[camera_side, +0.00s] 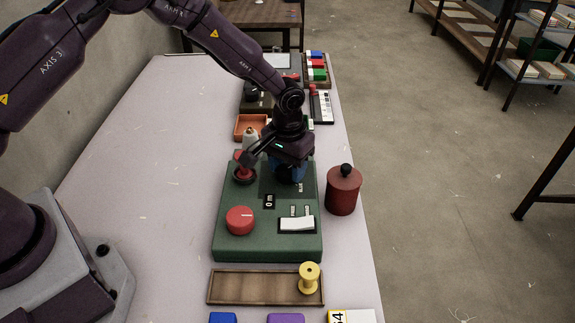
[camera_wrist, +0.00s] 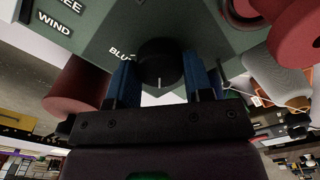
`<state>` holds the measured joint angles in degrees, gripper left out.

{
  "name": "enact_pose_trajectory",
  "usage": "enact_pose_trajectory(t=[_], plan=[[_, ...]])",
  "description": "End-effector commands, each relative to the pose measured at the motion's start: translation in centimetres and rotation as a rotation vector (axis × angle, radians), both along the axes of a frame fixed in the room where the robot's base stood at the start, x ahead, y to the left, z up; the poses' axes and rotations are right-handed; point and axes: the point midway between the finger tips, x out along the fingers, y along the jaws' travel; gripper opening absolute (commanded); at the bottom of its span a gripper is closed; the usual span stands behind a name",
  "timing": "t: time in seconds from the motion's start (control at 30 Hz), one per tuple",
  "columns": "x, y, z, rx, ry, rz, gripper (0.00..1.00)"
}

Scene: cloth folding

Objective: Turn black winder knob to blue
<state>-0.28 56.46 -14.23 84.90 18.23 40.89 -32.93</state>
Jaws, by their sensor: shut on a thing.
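The black winder knob (camera_wrist: 160,58) shows in the wrist view, on the green winder box (camera_side: 224,206). A short white line on the knob points down in that picture, toward my gripper's body. The printed word BLUE (camera_wrist: 121,53) is on the box just left of the knob. My gripper (camera_wrist: 162,74) is shut on the knob, one blue finger on each side. In the side view my gripper (camera_side: 289,174) comes down on the box's far right part, and its fingers and wrist hide the knob. The BLUE label (camera_side: 301,187) shows beside it.
The box carries a red knob (camera_side: 240,219), a white switch (camera_side: 297,224), a 0 m display (camera_side: 269,201) and a red spool (camera_side: 242,158). A red canister (camera_side: 343,189) stands close on the right. A wooden tray (camera_side: 250,286) with a yellow spool (camera_side: 309,277) lies in front.

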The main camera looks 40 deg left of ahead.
Motion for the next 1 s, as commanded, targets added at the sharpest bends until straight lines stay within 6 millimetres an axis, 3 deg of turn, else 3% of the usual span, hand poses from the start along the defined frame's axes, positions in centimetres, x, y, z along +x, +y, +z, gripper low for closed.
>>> enact_pose_trajectory(t=[0.43, 1.0], plan=[[-0.02, -0.02, 0.05, 0.0, 0.001, -0.132, 0.23], [-0.05, -0.1, 0.07, 0.0, 0.002, -0.651, 0.23]])
